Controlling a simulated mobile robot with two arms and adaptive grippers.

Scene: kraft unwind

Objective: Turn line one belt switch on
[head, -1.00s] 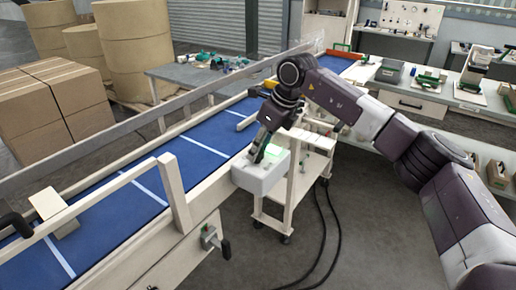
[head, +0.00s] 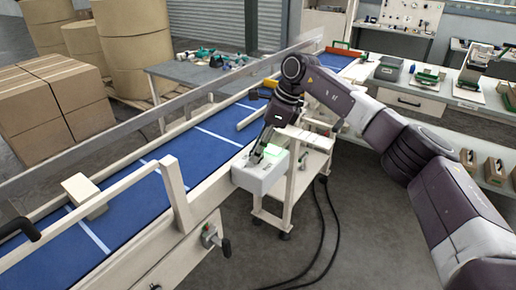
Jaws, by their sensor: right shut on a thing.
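The switch box (head: 259,180) is a white box on the near side of the blue conveyor belt (head: 155,190). A green glow shows on its top. My right gripper (head: 256,156) points down at the top of the box and is shut on the belt switch, which its fingers mostly hide. The exact position of the switch cannot be made out. My left gripper is not in view.
A white cart (head: 306,165) stands right of the box, with black cables on the floor. A crank (head: 217,240) sticks out below the belt frame. Cartons (head: 50,105) stand behind.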

